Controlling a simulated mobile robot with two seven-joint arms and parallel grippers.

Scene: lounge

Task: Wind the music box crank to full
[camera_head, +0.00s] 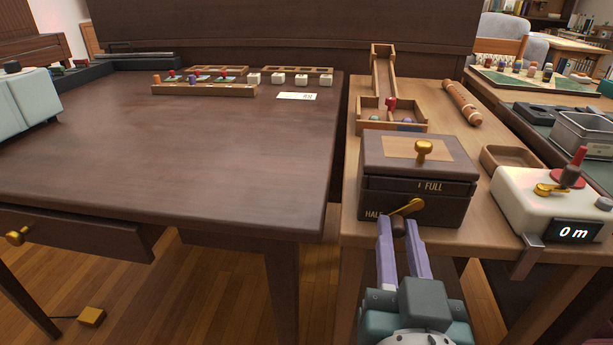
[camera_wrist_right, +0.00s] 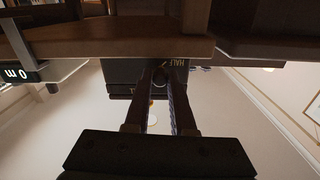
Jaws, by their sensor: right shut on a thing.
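The music box (camera_head: 376,187) is a dark brown box with a lighter panel and a gold knob on its lid, near the front edge of a light wood side table. Its front reads "FULL" at upper right and "HAL..." at lower left. A gold crank arm (camera_head: 412,206) slants down to the left, with a dark handle at its lower end. My right gripper (camera_head: 398,222) is shut on this crank handle in front of the box. In the right wrist view, my fingers (camera_wrist_right: 161,75) reach to the box front (camera_wrist_right: 118,76), seen upside down. My left gripper is not in view.
A white device (camera_head: 520,202) reading "0 m" stands right of the box, beside a small wooden tray (camera_head: 510,160). A wooden ramp toy (camera_head: 383,75) is behind the box. The large dark table (camera_head: 200,150) at left is mostly clear, with an open drawer (camera_head: 80,233) below.

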